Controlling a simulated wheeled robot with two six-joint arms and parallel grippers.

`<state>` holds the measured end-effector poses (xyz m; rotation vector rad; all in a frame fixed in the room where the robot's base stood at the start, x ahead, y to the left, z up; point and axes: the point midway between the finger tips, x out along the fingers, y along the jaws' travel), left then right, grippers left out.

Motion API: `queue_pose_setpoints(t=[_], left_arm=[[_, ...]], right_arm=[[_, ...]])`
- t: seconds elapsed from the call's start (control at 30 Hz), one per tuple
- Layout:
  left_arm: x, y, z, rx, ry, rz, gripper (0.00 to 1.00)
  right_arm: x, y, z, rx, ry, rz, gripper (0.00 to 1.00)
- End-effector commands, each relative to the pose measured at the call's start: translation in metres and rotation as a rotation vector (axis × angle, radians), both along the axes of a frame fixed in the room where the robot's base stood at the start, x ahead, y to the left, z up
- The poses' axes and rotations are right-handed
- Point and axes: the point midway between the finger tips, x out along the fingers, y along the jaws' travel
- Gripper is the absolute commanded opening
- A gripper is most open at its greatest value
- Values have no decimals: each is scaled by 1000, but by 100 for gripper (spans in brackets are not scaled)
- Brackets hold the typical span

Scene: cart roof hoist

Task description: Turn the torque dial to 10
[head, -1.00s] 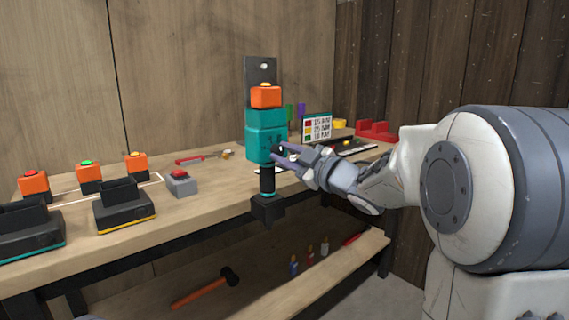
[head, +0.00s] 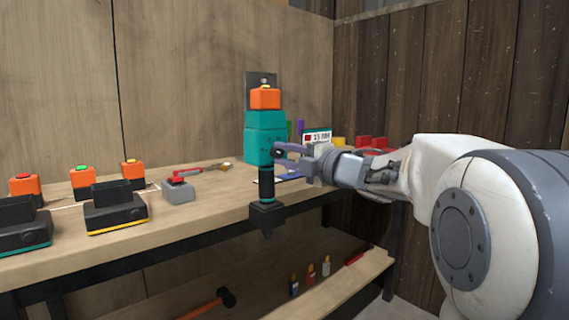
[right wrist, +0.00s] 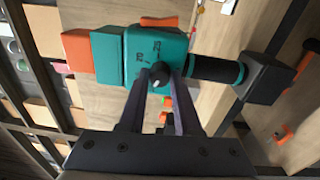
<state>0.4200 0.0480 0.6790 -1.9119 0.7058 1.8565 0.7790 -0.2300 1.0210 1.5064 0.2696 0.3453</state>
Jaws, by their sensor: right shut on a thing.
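My left gripper is not in view.
Two black battery docks (head: 116,208) and several orange blocks with coloured buttons (head: 83,182) stand on the bench's left. A small sign (head: 317,142) stands behind my right gripper. A lower shelf (head: 340,285) holds small bottles.

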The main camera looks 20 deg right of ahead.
Motion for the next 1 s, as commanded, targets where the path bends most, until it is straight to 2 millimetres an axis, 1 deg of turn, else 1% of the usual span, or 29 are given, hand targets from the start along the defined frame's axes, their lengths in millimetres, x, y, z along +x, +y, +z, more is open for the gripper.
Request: queue_pose_setpoints(t=[0.03, 0.1, 0.4, 0.9, 0.93, 1.0], left_arm=[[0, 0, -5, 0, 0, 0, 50], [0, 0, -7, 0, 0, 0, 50], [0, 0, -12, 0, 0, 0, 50], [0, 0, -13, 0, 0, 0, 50], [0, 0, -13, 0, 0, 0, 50], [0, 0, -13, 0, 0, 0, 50]], right_arm=[[0, 0, -3, -27, -10, 1, 0], [0, 0, -2, -63, -23, 1, 0], [0, 0, -1, -153, -55, 1, 0], [0, 0, -1, -168, -59, 1, 0], [0, 0, -1, -168, -59, 1, 40], [0, 0, -1, -167, -59, 1, 62]])
